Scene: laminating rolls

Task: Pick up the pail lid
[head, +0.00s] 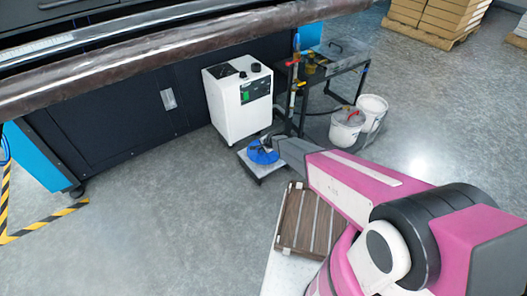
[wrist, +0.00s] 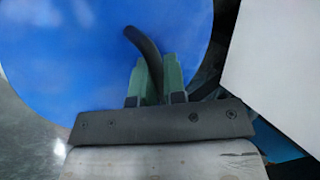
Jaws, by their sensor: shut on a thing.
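The pail lid (head: 260,155) is a round blue disc with a dark curved handle. In the head view it is at a low grey platform beside the white cabinet; I cannot tell whether it rests on it or is just above. In the wrist view the blue lid (wrist: 65,60) fills much of the picture. My gripper (wrist: 152,78) has its green fingers closed on the lid's black handle, which sticks out beyond the fingertips. In the head view my gripper (head: 270,143) is over the lid and partly hides it.
The white cabinet (head: 226,100) stands close behind the lid and shows in the wrist view (wrist: 285,70). A dark metal stand (head: 335,78) with valves and two white pails (head: 347,128) is to the right. A slatted wooden pallet (head: 305,220) lies in front. Floor at left is clear.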

